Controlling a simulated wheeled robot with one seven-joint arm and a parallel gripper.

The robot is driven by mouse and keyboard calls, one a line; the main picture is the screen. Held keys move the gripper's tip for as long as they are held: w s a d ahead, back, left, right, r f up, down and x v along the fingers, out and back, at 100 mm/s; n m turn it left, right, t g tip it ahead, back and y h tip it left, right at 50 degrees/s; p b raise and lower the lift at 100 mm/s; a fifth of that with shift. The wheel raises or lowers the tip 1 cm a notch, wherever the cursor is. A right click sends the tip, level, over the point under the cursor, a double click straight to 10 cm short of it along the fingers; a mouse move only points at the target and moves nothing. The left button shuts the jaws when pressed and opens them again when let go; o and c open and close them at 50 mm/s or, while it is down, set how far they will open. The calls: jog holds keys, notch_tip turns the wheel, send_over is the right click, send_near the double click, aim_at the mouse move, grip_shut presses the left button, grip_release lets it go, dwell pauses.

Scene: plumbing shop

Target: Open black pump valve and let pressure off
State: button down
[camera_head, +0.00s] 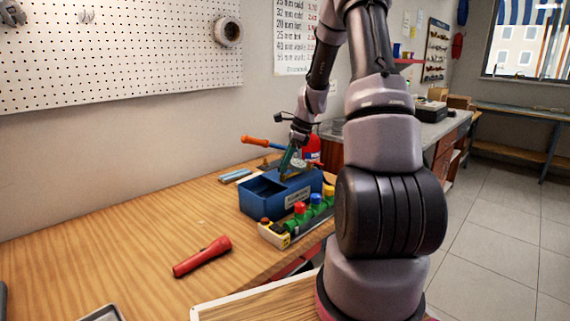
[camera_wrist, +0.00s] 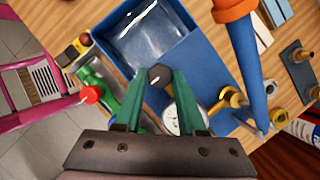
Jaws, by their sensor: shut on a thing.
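The blue pump (camera_head: 262,205) stands on the wooden workbench, with an open tank that also shows in the wrist view (camera_wrist: 198,62). Its black valve knob (camera_wrist: 159,76) sits beside the tank wall. My gripper (camera_head: 287,166) is over the pump's far end. In the wrist view, my gripper's green fingers (camera_wrist: 157,88) are closed on the black knob, one on each side. A white round gauge (camera_wrist: 171,119) lies partly hidden behind the right finger. The pump lever (camera_wrist: 243,62) has an orange grip (camera_head: 256,141). The gauge's reading is not legible.
A manifold with green bodies and coloured knobs (camera_head: 300,209) stands along the pump's near side. A red flashlight (camera_head: 203,257) lies on the bench. The bench's left part is mostly clear.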

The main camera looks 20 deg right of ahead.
jog(key=n, duration=0.2)
jog(key=n+g, duration=0.1)
jog(key=n, duration=0.1)
jog(key=shift+w+g, duration=0.2)
jog(key=shift+g, duration=0.1)
jog(key=n+g, duration=0.1)
jog(key=n, duration=0.2)
jog(key=shift+w+n, duration=0.15)
jog(key=shift+n, duration=0.25)
jog(key=n+g, duration=0.1)
jog(key=n, duration=0.3)
jog(key=shift+w+g+h, duration=0.1)
jog(key=shift+g+h, duration=0.3)
jog(key=shift+a+n+g+h, duration=0.15)
jog(key=shift+n+g+h, duration=0.25)
jog(key=shift+n, duration=1.3)
jog(key=c, duration=0.5)
grip_release()
